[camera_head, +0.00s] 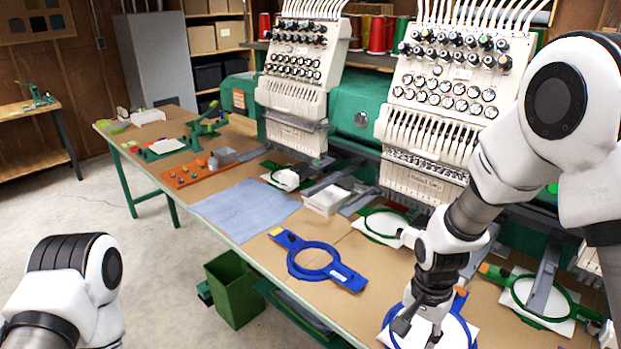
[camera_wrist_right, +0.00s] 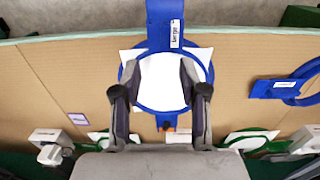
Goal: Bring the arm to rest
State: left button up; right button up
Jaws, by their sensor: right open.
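My right gripper (camera_head: 420,332) points down over a blue ring-shaped hoop (camera_head: 473,333) with white material (camera_head: 460,338) in it, at the table's near right part. In the right wrist view my right gripper (camera_wrist_right: 161,72) is open, with its two fingers apart over the white material (camera_wrist_right: 160,88) inside the blue hoop (camera_wrist_right: 164,20). Nothing shows held between the fingers. I cannot tell whether the fingertips touch the material. My left arm shows at the lower left of the head view; its gripper is out of view.
The table (camera_head: 243,262) carries another blue hoop frame (camera_head: 318,263), a blue cloth (camera_head: 245,208), an orange tray (camera_head: 187,172) and several green hoops. Embroidery machine heads (camera_head: 440,95) stand along the back. A green bin (camera_head: 235,290) stands on the floor. Bare table lies left of my right gripper.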

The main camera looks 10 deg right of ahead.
jog(key=s+f+n+g, duration=0.3)
jog(key=s+f+n, duration=0.2)
jog(key=s+f, duration=1.9)
jog(key=w+n+t, duration=0.1)
jog(key=w+r+n+t, duration=0.1)
jog(key=n, duration=0.1)
jog(key=w+n+t, duration=0.1)
jog(key=shift+w+d+r+n, duration=0.25)
jog(key=shift+w+d+n, duration=0.05)
jog(key=shift+w+d, duration=0.05)
